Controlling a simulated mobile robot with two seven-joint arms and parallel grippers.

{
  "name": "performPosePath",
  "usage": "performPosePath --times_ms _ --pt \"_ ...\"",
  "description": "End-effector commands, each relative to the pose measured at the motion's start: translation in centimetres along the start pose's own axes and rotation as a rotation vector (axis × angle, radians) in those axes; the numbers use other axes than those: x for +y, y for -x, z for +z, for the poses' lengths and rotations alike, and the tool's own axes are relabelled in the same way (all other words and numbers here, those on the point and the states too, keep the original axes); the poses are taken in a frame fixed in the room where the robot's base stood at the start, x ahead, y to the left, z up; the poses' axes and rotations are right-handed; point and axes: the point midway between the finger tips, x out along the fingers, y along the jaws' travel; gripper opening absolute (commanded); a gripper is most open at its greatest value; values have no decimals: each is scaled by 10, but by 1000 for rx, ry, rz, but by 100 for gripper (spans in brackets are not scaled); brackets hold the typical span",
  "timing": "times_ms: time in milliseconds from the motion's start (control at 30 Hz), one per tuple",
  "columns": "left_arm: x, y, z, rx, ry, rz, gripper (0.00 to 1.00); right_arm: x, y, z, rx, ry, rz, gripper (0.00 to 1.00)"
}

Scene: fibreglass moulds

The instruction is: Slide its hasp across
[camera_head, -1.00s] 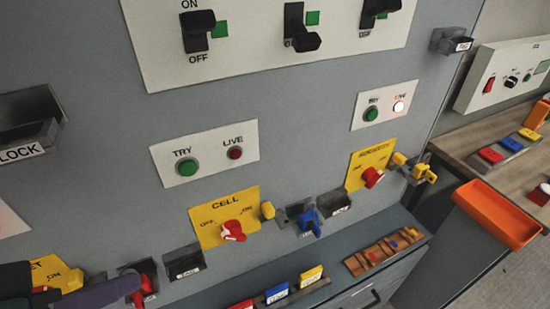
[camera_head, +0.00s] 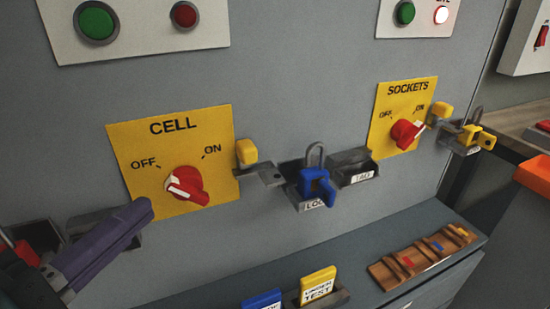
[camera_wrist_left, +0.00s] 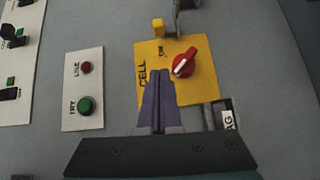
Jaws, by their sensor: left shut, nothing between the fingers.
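The yellow CELL plate (camera_head: 218,187) carries a red rotary switch (camera_head: 184,186) between OFF and ON marks. Which mark it points to is hard to tell. At the plate's right edge is a hasp with a yellow knob (camera_head: 246,152) and a grey metal tab; the knob also shows in the left wrist view (camera_wrist_left: 158,25). My left gripper (camera_head: 142,210) is shut and empty, with its purple fingers just left of the switch. In the left wrist view its tips (camera_wrist_left: 160,78) overlap the plate near the switch; contact cannot be told. My right gripper is not in view.
A blue padlock (camera_head: 314,187) sits in a LOCK holder right of the hasp, beside a TAG holder (camera_head: 352,166). Right of these is the SOCKETS plate (camera_head: 388,128) with its own switch and yellow hasp. A grey ledge below holds tags and a wooden rack (camera_head: 422,258).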

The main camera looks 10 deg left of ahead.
Motion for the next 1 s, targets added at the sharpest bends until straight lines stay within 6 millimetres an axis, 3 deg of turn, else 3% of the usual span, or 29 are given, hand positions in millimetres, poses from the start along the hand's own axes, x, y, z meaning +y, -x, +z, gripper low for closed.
performPosePath --times_ms 33,100,567,767,1000 --pt "-9 0 -1 3 17 14 0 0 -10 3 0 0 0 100" --pt "-10 1 -2 6 34 28 0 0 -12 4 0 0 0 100" --pt "-7 -3 -3 8 43 37 0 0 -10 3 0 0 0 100" --pt "-4 -30 -3 8 43 41 0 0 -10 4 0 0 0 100" --pt "-4 -82 -4 8 44 39 0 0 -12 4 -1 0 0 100"
